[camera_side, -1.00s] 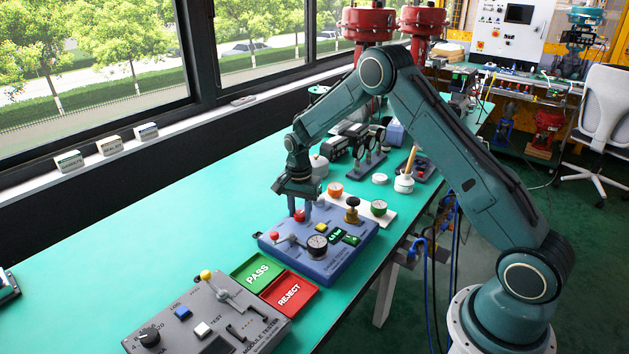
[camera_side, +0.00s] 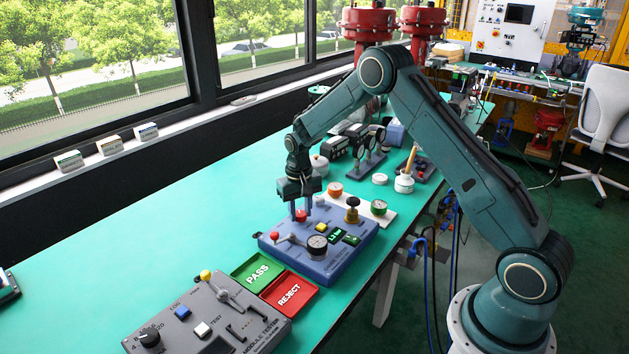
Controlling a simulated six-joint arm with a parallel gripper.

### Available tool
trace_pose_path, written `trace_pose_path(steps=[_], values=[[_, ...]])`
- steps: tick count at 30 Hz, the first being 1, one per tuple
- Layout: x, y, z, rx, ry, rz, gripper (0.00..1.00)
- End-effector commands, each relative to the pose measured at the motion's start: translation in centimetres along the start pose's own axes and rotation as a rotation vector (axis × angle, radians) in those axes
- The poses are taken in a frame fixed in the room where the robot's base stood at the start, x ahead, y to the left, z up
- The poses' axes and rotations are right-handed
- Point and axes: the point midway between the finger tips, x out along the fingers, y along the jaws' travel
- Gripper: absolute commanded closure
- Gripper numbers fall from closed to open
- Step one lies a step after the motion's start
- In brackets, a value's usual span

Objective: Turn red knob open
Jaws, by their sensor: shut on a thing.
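The red knob (camera_side: 301,216) sits near the back left of the blue tester box (camera_side: 325,268) on the green table. My gripper (camera_side: 300,214) points straight down over it, with its fingers on either side of the knob and shut on it. The fingers hide part of the knob. Its turn angle is too small to read.
Green PASS (camera_side: 258,273) and red REJECT (camera_side: 289,292) trays and a grey module tester (camera_side: 207,318) lie in front.

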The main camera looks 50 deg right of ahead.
Motion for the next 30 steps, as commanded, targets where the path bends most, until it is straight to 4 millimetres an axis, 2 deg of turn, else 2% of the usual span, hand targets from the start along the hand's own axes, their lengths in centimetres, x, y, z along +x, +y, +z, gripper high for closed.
trace_pose_path(steps=[18,30], values=[[-0.12,0.03,-0.02,-0.534,0.000,0.000,0.91],[-0.13,0.03,-0.03,-0.658,0.000,0.000,0.91]])
